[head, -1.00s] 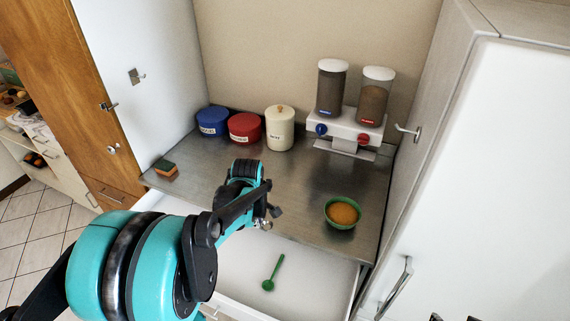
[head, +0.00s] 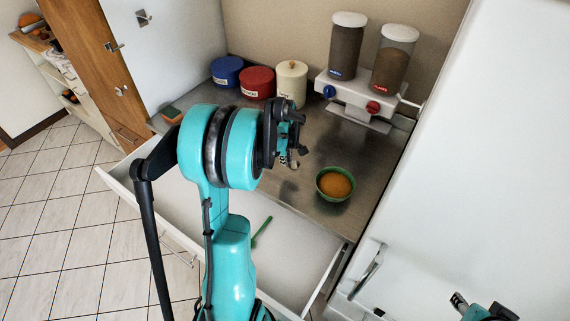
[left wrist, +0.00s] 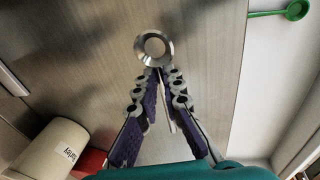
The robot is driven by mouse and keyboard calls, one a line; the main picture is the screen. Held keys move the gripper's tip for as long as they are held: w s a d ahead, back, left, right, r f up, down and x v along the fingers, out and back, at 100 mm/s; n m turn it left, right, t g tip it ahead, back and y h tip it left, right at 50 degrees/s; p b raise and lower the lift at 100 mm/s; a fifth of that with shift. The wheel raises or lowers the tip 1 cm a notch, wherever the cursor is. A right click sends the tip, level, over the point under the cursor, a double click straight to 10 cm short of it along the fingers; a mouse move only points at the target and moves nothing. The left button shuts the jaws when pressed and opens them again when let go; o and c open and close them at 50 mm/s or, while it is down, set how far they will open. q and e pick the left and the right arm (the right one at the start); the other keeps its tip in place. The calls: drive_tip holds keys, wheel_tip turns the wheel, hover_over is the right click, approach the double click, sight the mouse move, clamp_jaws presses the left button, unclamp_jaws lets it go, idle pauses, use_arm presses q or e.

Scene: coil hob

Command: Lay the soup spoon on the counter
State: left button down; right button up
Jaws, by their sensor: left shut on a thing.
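My left gripper (head: 289,152) is over the metal counter (head: 262,112). In the left wrist view its fingers (left wrist: 159,88) are shut on the soup spoon (left wrist: 153,47), a silvery thing with a round bowl beyond the fingertips; its handle is mostly hidden between the fingers. In the head view only a small silvery bit shows at the gripper. The spoon appears above the counter, with a dark shadow below, but the exact gap cannot be told. Part of my right arm's end (head: 480,307) shows at the lower right; its fingers cannot be made out clearly.
A green bowl of orange food (head: 335,184) stands right of the left gripper. Blue (head: 227,72), red (head: 257,83) and cream (head: 291,82) canisters and a dispenser (head: 362,99) stand behind. An open drawer (head: 292,262) in front holds a green spoon (head: 261,232). Counter between is clear.

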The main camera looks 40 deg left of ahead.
sight(284, 170)
use_arm(q)
drive_tip(key=shift+w+a+f, duration=0.45)
drive_tip(key=shift+a+f, duration=0.1)
drive_tip(key=shift+a, duration=0.2)
drive_tip(key=shift+a+f, duration=0.1)
drive_tip(key=shift+f, duration=0.1)
drive_tip(key=x, duration=0.1)
drive_tip(key=b+x, duration=0.1)
drive_tip(key=x, duration=0.1)
drive_tip(key=shift+s+f, duration=0.25)
drive_tip(key=shift+f, duration=0.05)
drive_tip(key=shift+d+f, duration=0.1)
drive_tip(key=shift+d, duration=0.15)
drive_tip(key=shift+f+b, duration=0.15)
drive_tip(key=shift+b, duration=0.25)
drive_tip(key=c, duration=1.7)
unclamp_jaws()
